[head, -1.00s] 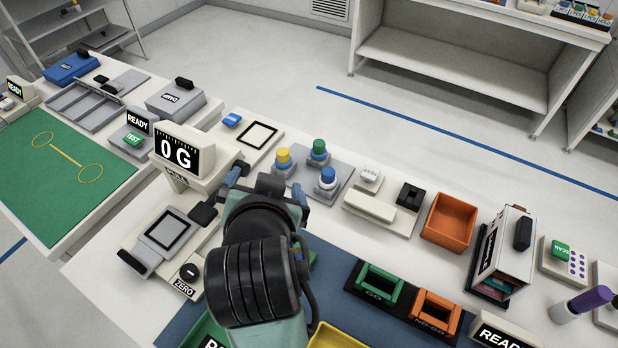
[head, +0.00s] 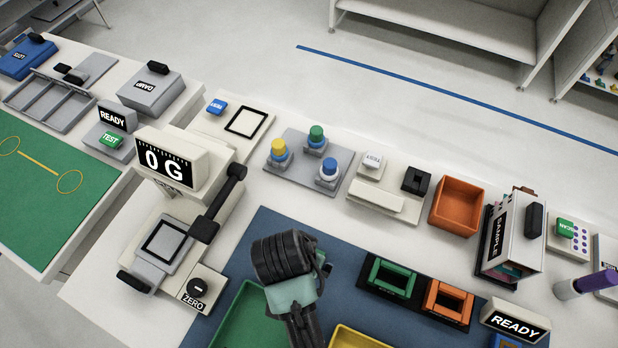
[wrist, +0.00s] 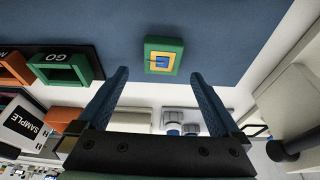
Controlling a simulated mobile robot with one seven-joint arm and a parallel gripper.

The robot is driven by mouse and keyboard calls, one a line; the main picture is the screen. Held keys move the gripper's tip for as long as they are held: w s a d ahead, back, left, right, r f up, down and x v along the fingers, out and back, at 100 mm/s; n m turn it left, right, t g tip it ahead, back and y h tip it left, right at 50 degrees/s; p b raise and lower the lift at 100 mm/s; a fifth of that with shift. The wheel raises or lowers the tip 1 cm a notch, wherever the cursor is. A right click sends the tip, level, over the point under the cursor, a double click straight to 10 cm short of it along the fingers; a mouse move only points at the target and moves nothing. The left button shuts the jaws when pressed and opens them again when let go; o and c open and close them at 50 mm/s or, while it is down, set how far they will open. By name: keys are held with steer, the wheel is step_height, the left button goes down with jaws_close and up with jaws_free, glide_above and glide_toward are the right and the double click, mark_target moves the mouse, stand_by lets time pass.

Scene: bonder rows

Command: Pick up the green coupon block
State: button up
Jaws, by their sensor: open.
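The green coupon block (wrist: 151,66) lies on the blue mat in the wrist view, close to the mat's edge. Its top has a yellow square with a blue centre. My gripper (wrist: 159,74) is open, with one dark blue finger on each side and nothing between them. The block appears beyond the fingertips, roughly centred between them, and apart from both. In the head view I cannot make out the block, and my arm covers part of the mat.
The blue mat (head: 345,240) holds a green tray (head: 232,325), a yellow tray (head: 350,338), a green frame (head: 392,276) and an orange frame (head: 447,301). A scale (head: 175,165) reading 0 G stands left. An orange bin (head: 457,205) and a sample box (head: 512,240) stand right.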

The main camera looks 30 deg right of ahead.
steer(key=shift+a+x, duration=0.15)
steer(key=shift+x, duration=1.05)
steer(key=shift+a+x, duration=0.1)
steer(key=shift+x, duration=1.1)
steer(key=shift+c, duration=0.3)
steer(key=c, duration=1.4)
